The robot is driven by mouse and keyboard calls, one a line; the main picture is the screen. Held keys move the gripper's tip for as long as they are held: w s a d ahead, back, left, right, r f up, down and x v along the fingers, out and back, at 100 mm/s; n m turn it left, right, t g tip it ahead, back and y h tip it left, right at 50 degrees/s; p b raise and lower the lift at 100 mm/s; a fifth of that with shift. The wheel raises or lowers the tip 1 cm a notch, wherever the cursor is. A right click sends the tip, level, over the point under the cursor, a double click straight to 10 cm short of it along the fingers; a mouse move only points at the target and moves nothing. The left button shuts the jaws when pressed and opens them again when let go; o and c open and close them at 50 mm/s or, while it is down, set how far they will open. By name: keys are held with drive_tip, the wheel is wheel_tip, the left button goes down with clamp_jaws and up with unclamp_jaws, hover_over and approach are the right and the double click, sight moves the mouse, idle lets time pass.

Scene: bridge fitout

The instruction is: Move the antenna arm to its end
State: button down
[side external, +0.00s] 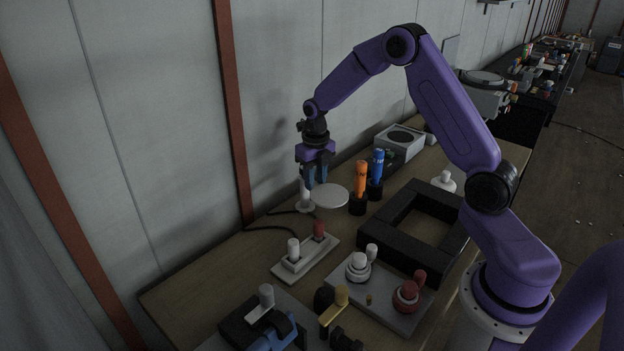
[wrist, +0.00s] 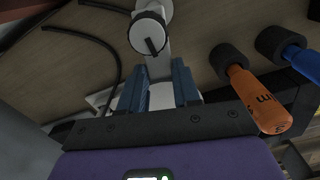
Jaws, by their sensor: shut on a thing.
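The antenna arm, as far as I can tell, is a white piece (wrist: 158,66) with a round white end carrying a short dark bar (wrist: 148,34) in the wrist view. In the side view a white upright post (side external: 304,197) stands beside a flat pale disc (side external: 331,196) near the wall. My gripper (side external: 314,180) is over this post and disc, fingers pointing down. In the wrist view its blue fingers (wrist: 160,88) are on either side of the white piece, shut on it. The exact contact is partly hidden.
An orange marker (side external: 360,178) and a blue marker (side external: 377,166) stand in black holders just right of my gripper. A black square frame (side external: 440,262) and a plate with red and white knobs (side external: 378,304) are nearer. A dark cable (side external: 272,230) lies by the wall.

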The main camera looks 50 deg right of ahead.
sight(317, 185)
drive_tip(key=shift+s+n, duration=0.2)
drive_tip(key=shift+n, duration=0.3)
drive_tip(key=shift+d, duration=0.1)
drive_tip(key=c, duration=0.8)
unclamp_jaws()
drive_tip(key=shift+d, duration=0.1)
wheel_tip(317, 185, up, 17)
drive_tip(key=shift+r, duration=0.2)
